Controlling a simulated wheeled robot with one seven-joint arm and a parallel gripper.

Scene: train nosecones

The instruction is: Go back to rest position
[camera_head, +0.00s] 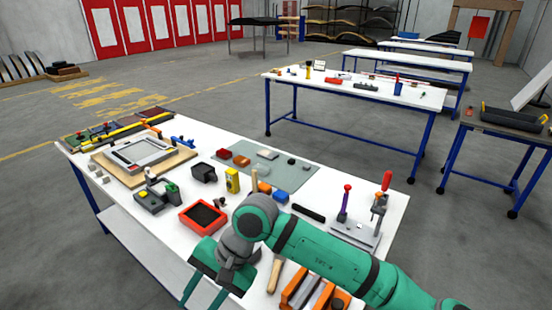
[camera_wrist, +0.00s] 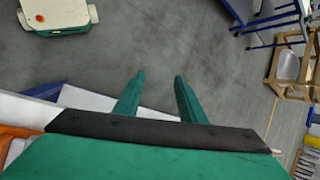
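My green gripper (camera_head: 208,283) hangs over the front edge of the white workbench (camera_head: 125,204) in the head view. In the wrist view my gripper (camera_wrist: 158,82) has its two green fingers apart, with only grey floor showing between and beyond them. It is open and holds nothing. My green arm reaches in from the lower right and covers part of the bench's front edge.
The bench carries a red tray (camera_head: 203,217), a framed panel (camera_head: 140,155), a grey-green mat (camera_head: 285,175), a yellow item (camera_head: 232,180) and a press-like fixture (camera_head: 356,230). Orange-sided parts (camera_head: 297,287) lie close to my arm. A wooden chair (camera_wrist: 288,68) stands on the floor.

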